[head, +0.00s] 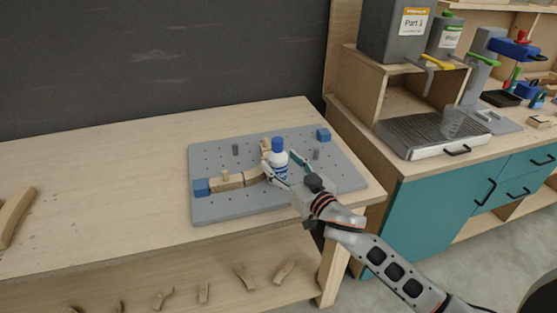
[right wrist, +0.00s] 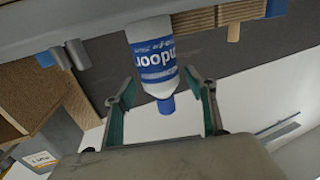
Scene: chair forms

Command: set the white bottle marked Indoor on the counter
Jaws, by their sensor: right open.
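The white bottle (head: 278,163) with a blue cap and blue label stands upright on the grey pegboard on the wooden table. In the right wrist view the bottle (right wrist: 152,62) appears upside down, and its label reads "ndoor". My right gripper (head: 284,168) is open, with its fingers on either side of the bottle. In the right wrist view its two teal-lined fingers (right wrist: 160,88) stand apart, with gaps beside the bottle. The counter (head: 450,150), a wooden top over teal drawers, stands to the right. My left gripper is not in view.
The pegboard (head: 225,208) carries blue blocks (head: 202,187), wooden pieces (head: 228,181) and grey pegs close to the bottle. A grey drip tray (head: 430,135), a wooden shelf box and grey containers (head: 397,30) occupy the counter's left part. Curved wood pieces lie on the lower shelf.

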